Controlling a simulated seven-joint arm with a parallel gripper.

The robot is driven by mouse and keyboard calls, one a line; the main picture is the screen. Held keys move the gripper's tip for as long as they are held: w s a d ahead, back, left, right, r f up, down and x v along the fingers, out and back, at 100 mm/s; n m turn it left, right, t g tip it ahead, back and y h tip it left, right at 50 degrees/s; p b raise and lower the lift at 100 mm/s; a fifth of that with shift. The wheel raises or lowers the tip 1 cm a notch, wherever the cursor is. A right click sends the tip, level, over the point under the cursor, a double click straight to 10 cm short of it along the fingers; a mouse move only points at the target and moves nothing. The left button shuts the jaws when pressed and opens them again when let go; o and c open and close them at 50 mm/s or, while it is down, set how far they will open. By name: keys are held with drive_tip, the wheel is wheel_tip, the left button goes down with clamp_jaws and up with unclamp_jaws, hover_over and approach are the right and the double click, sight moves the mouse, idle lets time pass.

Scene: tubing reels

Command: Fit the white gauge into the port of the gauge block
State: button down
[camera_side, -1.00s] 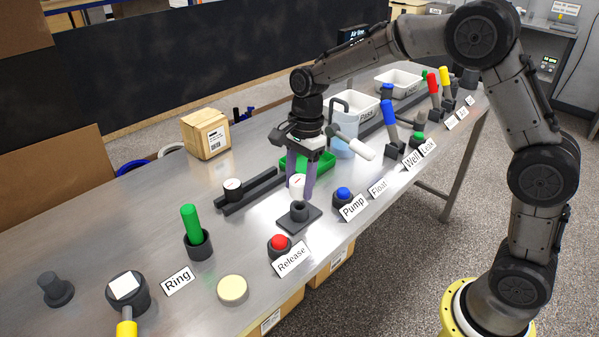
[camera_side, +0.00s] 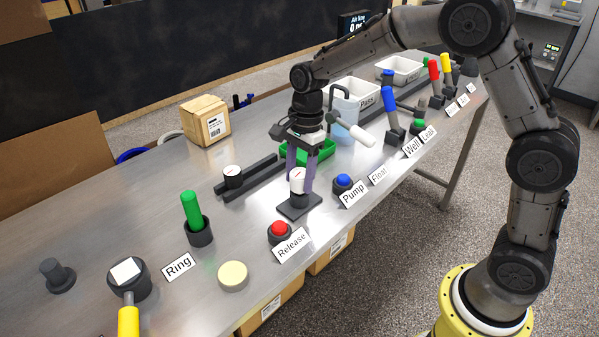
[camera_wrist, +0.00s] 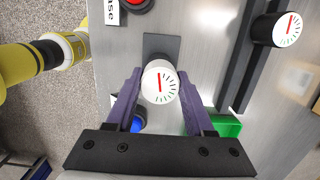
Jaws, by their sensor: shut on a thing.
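The white gauge (camera_side: 297,180) is between the purple fingers of my gripper (camera_side: 300,186), which is shut on it. It is upright, directly over the gauge block (camera_side: 291,211), whose port is hidden by the gauge and fingers. In the wrist view the white gauge (camera_wrist: 160,82) shows its dial with a red needle, between the fingertips of my gripper (camera_wrist: 160,88). The block's dark plate (camera_wrist: 161,45) shows behind it. Whether the gauge is fully seated in the port I cannot tell.
A second gauge (camera_side: 232,174) stands on a dark rail to the left. A red button (camera_side: 279,229) and a blue button (camera_side: 343,181) flank the block. A green tray (camera_side: 318,150) lies behind my gripper. A green-handled peg (camera_side: 191,208) stands further left.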

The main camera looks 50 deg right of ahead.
drive_tip(key=shift+f, duration=0.8)
drive_tip(key=shift+c, duration=1)
unclamp_jaws()
drive_tip(key=shift+r, duration=0.1)
wheel_tip(320, 180, up, 14)
drive_tip(key=d, duration=0.1)
drive_tip(key=shift+d+f, duration=0.25)
drive_tip(key=shift+d, duration=0.1)
